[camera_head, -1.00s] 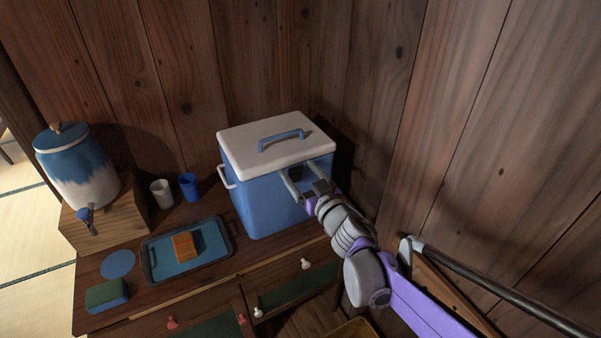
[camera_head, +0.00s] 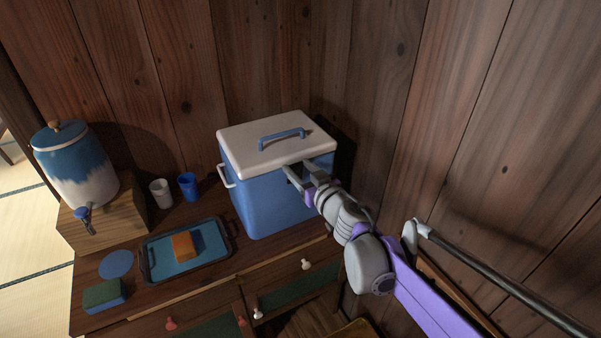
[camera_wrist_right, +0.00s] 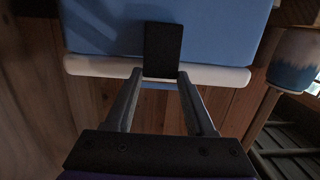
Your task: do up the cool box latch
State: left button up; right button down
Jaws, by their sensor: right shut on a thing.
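The cool box (camera_head: 268,205) has a blue body and a white lid (camera_head: 250,145) with a blue handle. The lid sits down on the body. Its dark latch (camera_wrist_right: 163,50) shows in the right wrist view, spanning the white lid rim and the blue front wall. I cannot tell whether it is hooked. My right gripper (camera_head: 297,170) is at the box front just under the lid edge. In the right wrist view its fingertips (camera_wrist_right: 160,74) are on either side of the latch's lid end, shut on it. In the head view the gripper hides the latch. My left gripper is not in view.
A tray (camera_head: 150,277) with an orange block (camera_head: 184,245), two cups (camera_head: 188,186), a drink dispenser (camera_head: 75,165) on a wooden stand, and a green-topped sponge (camera_head: 103,296) are left of the box. Wooden walls stand close behind and right of it.

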dwell(0.3)
jog(key=shift+c, duration=1.2)
grip_release()
jog(key=v, duration=1)
jog(key=shift+s, duration=0.4)
jog(key=shift+d, duration=0.15)
